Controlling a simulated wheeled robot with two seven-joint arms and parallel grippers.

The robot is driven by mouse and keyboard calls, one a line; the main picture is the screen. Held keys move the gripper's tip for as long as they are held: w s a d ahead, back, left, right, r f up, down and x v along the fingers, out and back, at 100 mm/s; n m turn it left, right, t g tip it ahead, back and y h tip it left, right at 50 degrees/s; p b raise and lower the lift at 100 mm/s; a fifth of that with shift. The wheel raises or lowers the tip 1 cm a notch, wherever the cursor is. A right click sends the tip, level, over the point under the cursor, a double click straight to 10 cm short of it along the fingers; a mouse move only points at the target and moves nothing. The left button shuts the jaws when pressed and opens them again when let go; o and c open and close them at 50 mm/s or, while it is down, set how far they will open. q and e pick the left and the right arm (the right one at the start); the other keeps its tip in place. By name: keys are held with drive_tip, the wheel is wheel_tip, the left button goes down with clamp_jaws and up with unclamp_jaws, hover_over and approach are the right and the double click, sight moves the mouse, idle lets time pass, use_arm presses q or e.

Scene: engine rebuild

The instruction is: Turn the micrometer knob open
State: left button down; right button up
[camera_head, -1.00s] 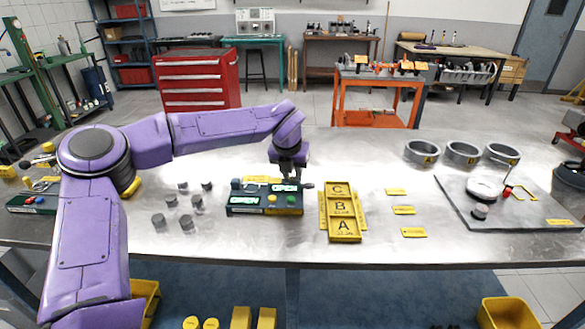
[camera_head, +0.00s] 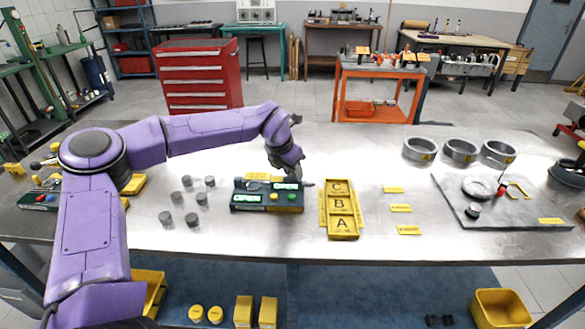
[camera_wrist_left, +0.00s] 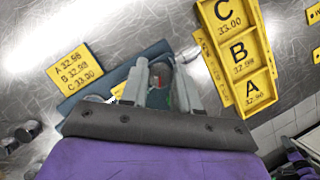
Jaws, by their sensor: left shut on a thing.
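The micrometer device (camera_head: 267,207) is a dark teal box on the metal table, with two lit green displays that appear to read OPEN and yellow and green buttons in front. Its knob (camera_head: 309,184) sticks out at the right end. My left gripper (camera_head: 297,182) is low at the box's right rear, tilted, and its fingers partly hide the knob. My right gripper is out of view.
A yellow A-B-C tray (camera_head: 342,228) stands close to the right of the box. Small grey cylinders (camera_head: 190,220) stand to its left. Three grey rings (camera_head: 460,151) and a grey plate (camera_head: 455,205) are farther right. A yellow size card (camera_wrist_left: 75,65) lies behind the box.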

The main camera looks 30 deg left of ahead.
use_arm(q)
drive_tip(key=c, duration=0.8)
unclamp_jaws()
drive_tip(key=b+v, duration=0.1)
drive_tip(key=v, duration=0.9)
drive_tip(key=shift+s+a+r+b, duration=0.15)
drive_tip(key=shift+r+b, duration=0.1)
drive_tip(key=shift+b, duration=0.15)
drive_tip(key=shift+f, duration=0.1)
